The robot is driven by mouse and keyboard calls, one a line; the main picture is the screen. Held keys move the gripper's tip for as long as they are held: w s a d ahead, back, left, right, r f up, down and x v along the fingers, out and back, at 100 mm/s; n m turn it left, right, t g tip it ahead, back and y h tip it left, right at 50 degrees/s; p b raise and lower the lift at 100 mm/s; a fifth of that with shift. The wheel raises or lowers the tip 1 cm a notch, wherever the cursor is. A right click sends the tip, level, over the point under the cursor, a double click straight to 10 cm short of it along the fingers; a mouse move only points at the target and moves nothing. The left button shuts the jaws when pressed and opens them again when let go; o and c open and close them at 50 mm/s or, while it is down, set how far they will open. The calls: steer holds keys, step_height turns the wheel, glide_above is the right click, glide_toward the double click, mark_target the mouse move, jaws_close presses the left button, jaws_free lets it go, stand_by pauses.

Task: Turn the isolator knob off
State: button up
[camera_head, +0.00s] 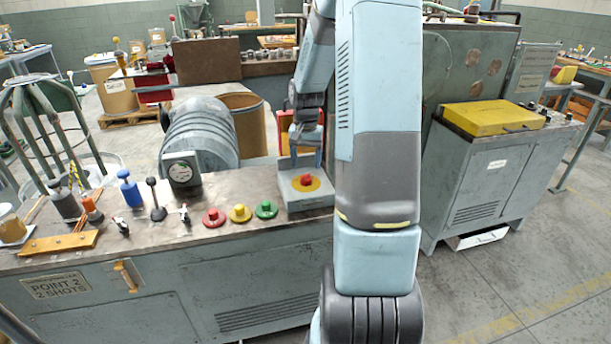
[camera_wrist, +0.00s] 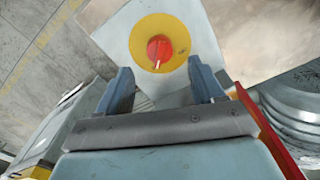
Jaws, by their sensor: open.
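The isolator knob (camera_head: 306,180) is red and sits on a yellow disc on a grey box (camera_head: 310,202) at the right end of the machine's bench top. In the wrist view the red knob (camera_wrist: 159,48) shows a white mark pointing toward the bottom of the picture, on its yellow disc (camera_wrist: 142,32). My gripper (camera_wrist: 163,85) is open and empty. In the wrist view its two blue fingers are apart, with the knob just beyond and between their tips, not touched.
Left of the box stand red (camera_head: 214,217), yellow (camera_head: 240,213) and green (camera_head: 266,209) buttons. A gauge (camera_head: 181,174) and a black lever (camera_head: 155,200) are further left. A red panel (camera_head: 287,130) stands behind the box. A grey cabinet with a yellow case (camera_head: 494,118) is at right.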

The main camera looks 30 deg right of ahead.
mark_target(306, 175)
step_height(306, 175, down, 6)
steer(key=shift+r, duration=0.1)
steer(key=shift+c, duration=0.3)
steer(key=c, duration=1)
